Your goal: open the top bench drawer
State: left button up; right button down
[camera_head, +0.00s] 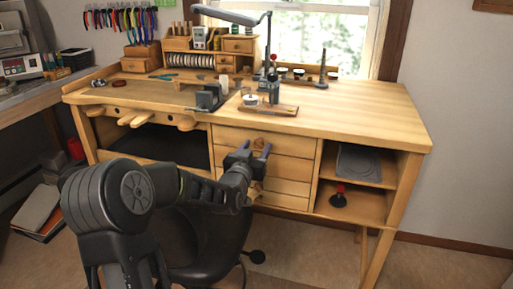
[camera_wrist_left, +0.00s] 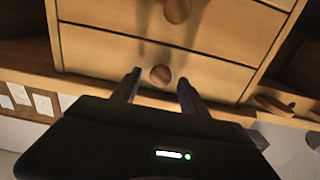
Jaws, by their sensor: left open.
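The wooden workbench has a stack of drawers in its middle. The top bench drawer (camera_head: 292,145) looks shut, flush below the benchtop. Its round wooden knob (camera_head: 258,140) shows just beyond my left gripper (camera_head: 257,149), which is open in front of the drawer face. In the left wrist view, my left gripper (camera_wrist_left: 159,78) has its dark fingers spread to either side of a round knob (camera_wrist_left: 160,74) on the nearest drawer front (camera_wrist_left: 90,52). Whether the fingers touch the knob I cannot tell. My right gripper is out of view.
The benchtop (camera_head: 350,108) holds tools, a lamp (camera_head: 235,18) and small organizers. A black stool (camera_head: 205,248) stands below, partly behind my arm. Open shelves (camera_head: 360,190) are right of the drawers. Another drawer knob (camera_wrist_left: 177,11) shows in the left wrist view.

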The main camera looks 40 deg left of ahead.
pick_arm(q)
jog(key=shift+w, duration=0.2)
grip_shut()
dwell(0.5)
dwell(0.9)
